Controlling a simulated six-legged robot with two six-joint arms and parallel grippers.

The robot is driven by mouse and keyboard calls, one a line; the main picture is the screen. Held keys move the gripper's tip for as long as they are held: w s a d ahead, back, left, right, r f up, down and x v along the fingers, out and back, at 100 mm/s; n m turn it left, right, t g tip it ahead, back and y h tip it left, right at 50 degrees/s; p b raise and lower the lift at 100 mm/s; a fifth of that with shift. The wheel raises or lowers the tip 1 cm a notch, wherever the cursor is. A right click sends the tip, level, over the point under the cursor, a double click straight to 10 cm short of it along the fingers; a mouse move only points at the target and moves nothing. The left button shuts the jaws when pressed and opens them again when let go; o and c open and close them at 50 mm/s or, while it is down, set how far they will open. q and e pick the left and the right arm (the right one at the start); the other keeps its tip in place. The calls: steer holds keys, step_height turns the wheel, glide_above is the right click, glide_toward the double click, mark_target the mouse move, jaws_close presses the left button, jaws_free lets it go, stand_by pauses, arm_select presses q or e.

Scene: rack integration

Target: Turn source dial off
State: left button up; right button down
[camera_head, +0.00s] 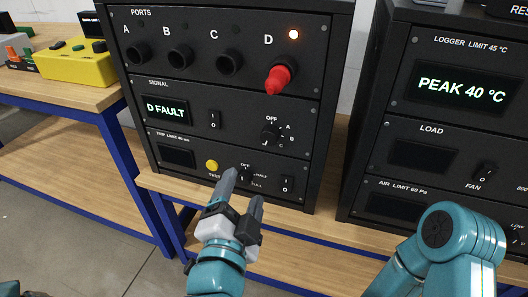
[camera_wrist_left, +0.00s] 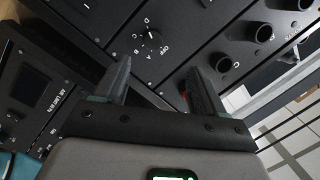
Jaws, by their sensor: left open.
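The source dial (camera_head: 270,135) is a small black knob on the SIGNAL panel, marked OFF, A, B, C. It also shows in the left wrist view (camera_wrist_left: 152,40), rotated, where a D mark is readable and the pale pointer line seems to face the C–D side, away from OFF. The screen (camera_head: 167,110) beside it reads "D FAULT". My left gripper (camera_head: 243,188) is open and empty, in front of the lower panel, below the dial and apart from it. In the wrist view its two fingers (camera_wrist_left: 160,68) point toward the dial. My right gripper is out of view.
A yellow button (camera_head: 211,165) and switches are on the lower panel. A second rack (camera_head: 440,130) reads "PEAK 40 °C". A yellow box (camera_head: 75,66) stands on the left bench.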

arm_select(q)
steer(key=d, duration=0.1)
glide_toward(270, 139)
steer(key=shift+h, duration=0.3)
steer(key=w, duration=0.5)
steer(key=w+d, duration=0.1)
steer(key=w, duration=0.2)
steer(key=shift+w+d+f, duration=0.1)
steer(key=shift+w+d, duration=0.05)
steer(key=shift+w, duration=0.2)
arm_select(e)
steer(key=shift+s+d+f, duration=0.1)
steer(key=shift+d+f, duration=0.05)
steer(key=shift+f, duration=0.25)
arm_select(q)
steer(key=c, duration=1.1)
